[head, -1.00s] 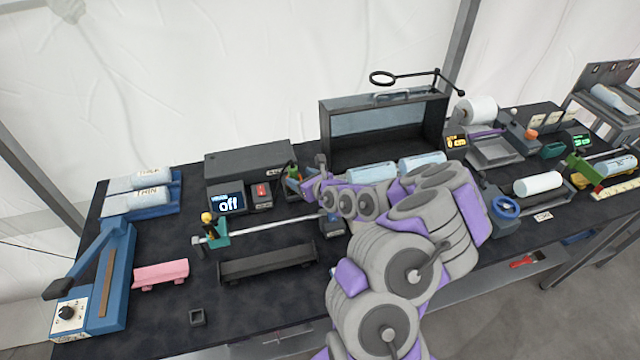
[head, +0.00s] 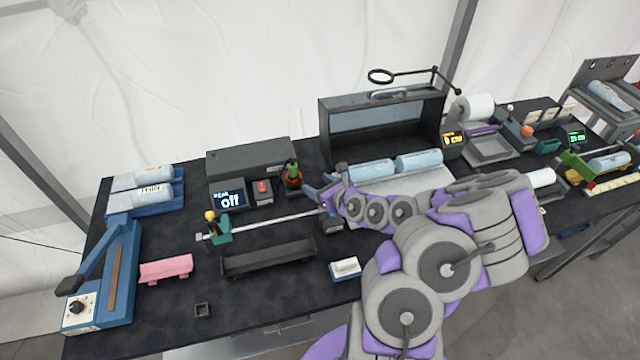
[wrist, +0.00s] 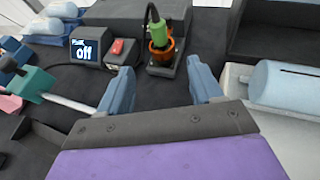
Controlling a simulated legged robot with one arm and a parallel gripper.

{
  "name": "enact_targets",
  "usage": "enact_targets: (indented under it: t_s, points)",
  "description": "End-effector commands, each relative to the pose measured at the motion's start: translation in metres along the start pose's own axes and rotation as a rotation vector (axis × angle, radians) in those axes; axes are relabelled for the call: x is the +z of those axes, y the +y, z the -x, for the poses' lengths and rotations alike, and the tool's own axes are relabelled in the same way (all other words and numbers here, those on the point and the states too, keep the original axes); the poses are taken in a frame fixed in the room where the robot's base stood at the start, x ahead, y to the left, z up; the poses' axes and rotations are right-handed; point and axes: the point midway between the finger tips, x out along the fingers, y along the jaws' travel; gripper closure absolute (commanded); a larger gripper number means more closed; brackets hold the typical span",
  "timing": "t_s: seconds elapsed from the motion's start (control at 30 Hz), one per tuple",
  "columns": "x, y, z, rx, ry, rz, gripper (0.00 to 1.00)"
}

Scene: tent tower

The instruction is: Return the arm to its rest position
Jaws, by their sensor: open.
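My gripper (wrist: 160,92) is open and empty in the wrist view, its two blue fingers spread apart. It is over the bench, in front of the soldering-iron-like green and orange tool (wrist: 160,42) in its dark holder. In the head view my grey and purple arm reaches in from the lower right, and my gripper (head: 322,193) shows small near the same tool (head: 293,177). The fingertips do not visibly touch anything. The arm hides part of the bench's right half.
The display box (head: 228,198) reads "off", beside a red switch (head: 262,188). A slide rail (head: 265,226) and a black trough (head: 268,260) lie in front. A small white-topped block (head: 345,268) is near the arm.

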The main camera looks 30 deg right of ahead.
Motion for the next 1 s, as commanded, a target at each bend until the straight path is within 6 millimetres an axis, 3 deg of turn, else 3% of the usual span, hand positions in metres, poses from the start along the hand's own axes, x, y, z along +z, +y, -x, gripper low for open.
enact_targets:
  t_s: [0.57, 0.67, 0.77, 0.83, 1.0]
  points:
    - [0.000, 0.000, 0.001, 0.000, -0.001, 0.001, 0.35]
    - [0.010, 0.005, 0.000, 0.013, -0.018, 0.032, 0.35]
    - [0.040, 0.023, -0.003, 0.056, -0.075, 0.132, 0.35]
    - [0.072, 0.047, -0.002, 0.109, -0.140, 0.246, 0.35]
    - [0.149, 0.134, 0.015, 0.294, -0.331, 0.566, 0.35]
